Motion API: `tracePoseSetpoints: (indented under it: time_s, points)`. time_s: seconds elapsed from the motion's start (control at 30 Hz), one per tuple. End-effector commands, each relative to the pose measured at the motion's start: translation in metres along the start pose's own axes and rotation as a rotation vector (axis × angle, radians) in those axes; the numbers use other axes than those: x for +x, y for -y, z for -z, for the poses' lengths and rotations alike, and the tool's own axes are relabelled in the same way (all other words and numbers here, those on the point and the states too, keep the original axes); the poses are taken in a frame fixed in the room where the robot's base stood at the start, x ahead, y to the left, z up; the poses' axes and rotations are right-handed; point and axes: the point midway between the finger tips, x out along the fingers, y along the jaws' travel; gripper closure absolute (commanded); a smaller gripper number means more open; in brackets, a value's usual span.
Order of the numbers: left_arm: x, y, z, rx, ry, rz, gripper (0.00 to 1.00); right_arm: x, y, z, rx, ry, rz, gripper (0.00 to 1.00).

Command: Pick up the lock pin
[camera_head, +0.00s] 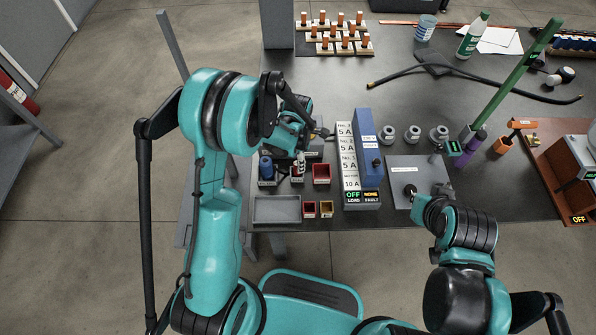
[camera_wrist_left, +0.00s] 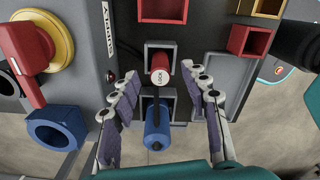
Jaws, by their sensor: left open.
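The lock pin (camera_wrist_left: 160,72) has a white top lettered LOCK and a red body. It stands in a small grey square holder in the left wrist view. My left gripper (camera_wrist_left: 161,84) is open, with one finger on either side of the pin and the fingers apart from it. A blue cylinder (camera_wrist_left: 158,126) sits in a neighbouring holder, also between the fingers nearer the wrist. In the head view my left gripper (camera_head: 307,138) is over the small holders at the table's front left. My right gripper (camera_head: 413,192) is at a grey plate; its fingers are not clear.
A red bin (camera_head: 321,171) stands right of the holders, and an empty grey tray (camera_head: 276,207) lies in front. A blue-and-white breaker panel (camera_head: 369,150) stands to the right. In the left wrist view a red handle (camera_wrist_left: 22,62) and blue ring (camera_wrist_left: 57,133) are close on the left.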

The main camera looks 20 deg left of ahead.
Motion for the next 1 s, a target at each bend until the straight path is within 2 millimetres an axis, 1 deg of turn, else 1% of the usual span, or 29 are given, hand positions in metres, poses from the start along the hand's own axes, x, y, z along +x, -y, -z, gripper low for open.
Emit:
tracePoseSetpoints:
  time_s: [0.03, 0.1, 0.2, 0.43, 0.47, 0.5, 0.57, 0.6, 0.63, 1.0]
  points:
    - [0.012, 0.000, 0.002, -0.001, 0.000, 0.000, 0.54, 0.007, 0.000, -0.005, 0.000, 0.000, 0.000, 1.00]
    - [0.024, 0.000, 0.004, 0.000, 0.000, 0.000, 0.54, 0.013, 0.000, -0.009, 0.000, 0.000, 0.000, 1.00]
    - [0.036, 0.000, 0.003, 0.001, 0.001, -0.001, 0.54, 0.016, 0.000, -0.012, 0.000, 0.000, 0.000, 1.00]
    - [0.036, 0.000, 0.003, 0.002, 0.001, -0.001, 0.54, 0.015, 0.000, -0.011, 0.000, 0.000, 0.000, 1.00]
    - [0.036, 0.000, 0.003, 0.002, 0.001, -0.001, 0.59, 0.015, 0.000, -0.011, 0.000, 0.000, 0.000, 1.00]
    - [0.036, 0.000, 0.003, 0.002, 0.001, -0.001, 0.70, 0.015, 0.000, -0.011, 0.000, 0.000, 0.000, 1.00]
    - [0.036, 0.000, 0.003, 0.002, 0.001, -0.001, 0.86, 0.015, 0.000, -0.011, 0.000, 0.000, 0.000, 1.00]
    - [0.036, 0.000, 0.003, 0.002, 0.001, -0.001, 0.96, 0.015, 0.000, -0.011, 0.000, 0.000, 0.000, 1.00]
    - [0.036, 0.000, 0.003, 0.002, 0.001, -0.001, 1.00, 0.015, 0.000, -0.011, 0.000, 0.000, 0.000, 1.00]
    - [0.034, 0.000, 0.003, 0.002, 0.001, -0.001, 1.00, 0.014, 0.000, -0.010, 0.000, 0.000, 0.000, 1.00]
